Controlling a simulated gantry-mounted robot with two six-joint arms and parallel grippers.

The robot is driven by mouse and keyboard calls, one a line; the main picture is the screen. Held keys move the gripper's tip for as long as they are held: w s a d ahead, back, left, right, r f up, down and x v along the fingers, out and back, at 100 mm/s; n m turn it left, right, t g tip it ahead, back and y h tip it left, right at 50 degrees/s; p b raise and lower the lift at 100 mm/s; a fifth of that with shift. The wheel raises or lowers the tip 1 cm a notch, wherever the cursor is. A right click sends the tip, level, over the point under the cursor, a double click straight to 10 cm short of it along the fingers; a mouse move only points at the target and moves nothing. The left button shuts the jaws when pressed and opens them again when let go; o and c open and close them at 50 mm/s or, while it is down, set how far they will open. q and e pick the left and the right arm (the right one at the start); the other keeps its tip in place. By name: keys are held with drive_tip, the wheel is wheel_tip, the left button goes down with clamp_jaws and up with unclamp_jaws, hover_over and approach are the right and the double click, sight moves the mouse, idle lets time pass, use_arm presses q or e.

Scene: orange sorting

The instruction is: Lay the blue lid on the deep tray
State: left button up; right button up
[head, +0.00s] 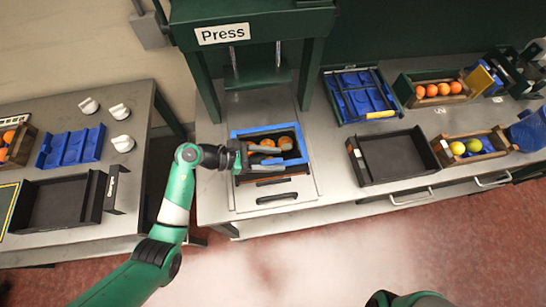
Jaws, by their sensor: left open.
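A blue-rimmed tray (262,130) with several oranges stands under the press. My left gripper (270,155) reaches in from the left over its front part, with its fingers open near the oranges. I cannot tell whether it touches anything. Blue ribbed panels, which may be lids, lie at the left on the side table (72,146) and at the right behind the black tray (361,95). Which of these things is the blue lid or the deep tray is unclear. My right gripper is out of view.
The green press (258,68) rises behind the blue-rimmed tray. An empty black tray (395,157) and wooden crates of fruit (470,160) stand on the right counter. Another black tray (60,203) and white knobs (120,111) are on the left table.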

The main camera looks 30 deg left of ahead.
use_arm(q)
drive_tip(key=shift+r+p, duration=3.15)
drive_tip(key=shift+r, duration=0.8)
drive_tip(key=shift+f, duration=0.1)
